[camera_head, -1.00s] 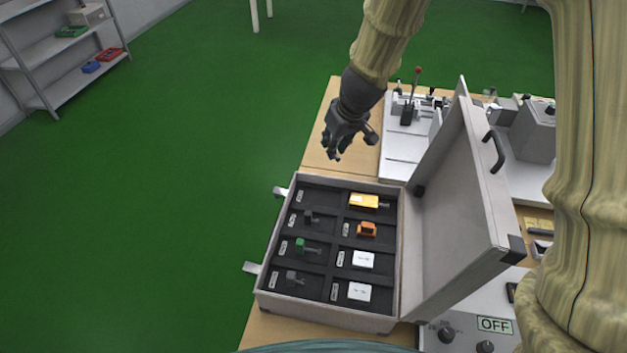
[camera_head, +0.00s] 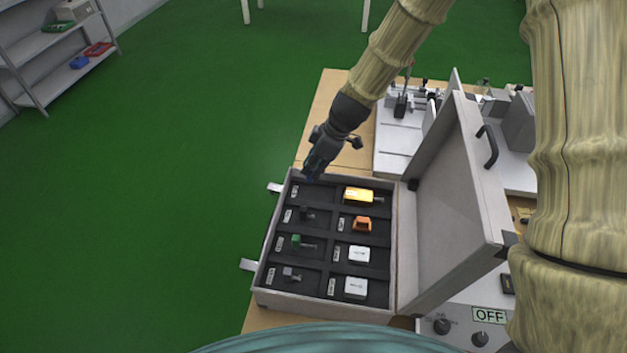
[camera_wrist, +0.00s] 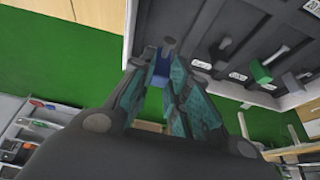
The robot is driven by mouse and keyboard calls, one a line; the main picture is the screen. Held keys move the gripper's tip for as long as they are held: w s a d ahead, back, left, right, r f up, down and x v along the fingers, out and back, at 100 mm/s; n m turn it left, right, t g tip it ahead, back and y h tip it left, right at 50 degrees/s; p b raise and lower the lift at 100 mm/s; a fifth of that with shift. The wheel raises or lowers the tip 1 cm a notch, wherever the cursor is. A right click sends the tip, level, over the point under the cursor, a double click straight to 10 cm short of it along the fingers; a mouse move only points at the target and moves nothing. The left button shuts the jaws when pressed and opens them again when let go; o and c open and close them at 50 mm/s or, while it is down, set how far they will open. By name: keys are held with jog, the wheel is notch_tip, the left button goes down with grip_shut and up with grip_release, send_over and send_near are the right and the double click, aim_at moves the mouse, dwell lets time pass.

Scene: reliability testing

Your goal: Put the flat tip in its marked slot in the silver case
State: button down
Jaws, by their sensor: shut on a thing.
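The open silver case (camera_head: 335,308) stands on the table, its dark inside split into two columns of labelled slots. My gripper (camera_head: 312,174) is over the case's far left corner, by the far left slot (camera_head: 318,194), which looks empty apart from its label. In the wrist view my gripper (camera_wrist: 160,72) is shut on a small blue piece (camera_wrist: 158,66), probably the flat tip; its shape is mostly hidden between the fingers. I cannot tell whether the piece touches the case.
The other slots hold a yellow piece (camera_head: 358,195), an orange piece (camera_head: 362,224), a green-headed piece (camera_head: 297,241), dark and grey pieces and two white blocks. The raised lid (camera_head: 455,190) stands on the right. Machines stand beyond it. Green floor lies left.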

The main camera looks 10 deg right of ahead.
jog(key=shift+f+p, duration=0.75)
jog(key=shift+f, duration=2.2)
jog(key=shift+f, duration=0.1)
jog(key=c, duration=1.4)
grip_release()
jog(key=shift+o, duration=0.2)
jog(key=b+v, duration=0.2)
jog(key=v, duration=1)
jog(key=shift+b, duration=0.35)
